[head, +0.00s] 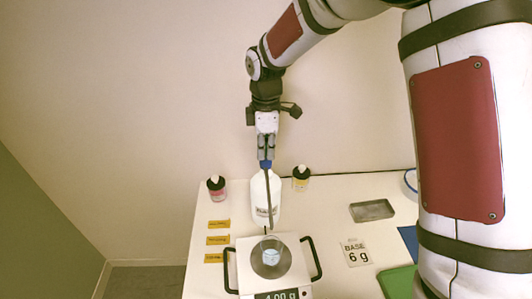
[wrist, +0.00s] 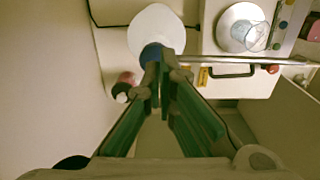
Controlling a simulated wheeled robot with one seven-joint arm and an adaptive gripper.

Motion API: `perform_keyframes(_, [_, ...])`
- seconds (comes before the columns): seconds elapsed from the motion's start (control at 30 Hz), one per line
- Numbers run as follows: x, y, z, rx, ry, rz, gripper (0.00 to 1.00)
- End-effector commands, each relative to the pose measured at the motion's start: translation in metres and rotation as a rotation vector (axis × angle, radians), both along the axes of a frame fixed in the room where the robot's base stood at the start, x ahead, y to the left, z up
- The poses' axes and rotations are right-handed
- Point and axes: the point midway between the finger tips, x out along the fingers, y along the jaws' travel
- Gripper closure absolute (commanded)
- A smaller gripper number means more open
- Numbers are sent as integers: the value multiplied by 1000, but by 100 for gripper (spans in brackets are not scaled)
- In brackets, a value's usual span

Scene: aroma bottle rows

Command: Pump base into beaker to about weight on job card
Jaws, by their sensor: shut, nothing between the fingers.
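A white pump bottle (head: 262,200) stands behind the scale, with a blue pump head (head: 265,163) and a long grey spout (head: 269,195) reaching down toward the beaker. It also shows in the wrist view (wrist: 155,25). My gripper (head: 266,155) is shut and empty, its fingertips at the top of the blue pump head; I cannot tell if they press it. The clear beaker (head: 271,256) stands on the scale (head: 247,270) with pale bluish content; it shows in the wrist view (wrist: 256,37). The display (head: 277,296) seems to read 4.00 g. The job card (head: 355,252) reads "BASE 6 g".
A pink bottle (head: 216,189) and a yellowish bottle (head: 300,178), both black-capped, flank the pump bottle. Several orange labels (head: 218,240) lie at left. A black handle (head: 316,260) rises beside the scale. A grey tray (head: 372,210) and green mat (head: 397,283) are at right.

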Motion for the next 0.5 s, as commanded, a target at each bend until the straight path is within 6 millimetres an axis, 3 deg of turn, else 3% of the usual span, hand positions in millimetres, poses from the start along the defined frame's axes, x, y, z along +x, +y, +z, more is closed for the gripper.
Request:
perform_keyframes(0.2, [0, 0, -12, 0, 0, 0, 100])
perform_keyframes(0.5, [0, 0, -12, 0, 0, 0, 100])
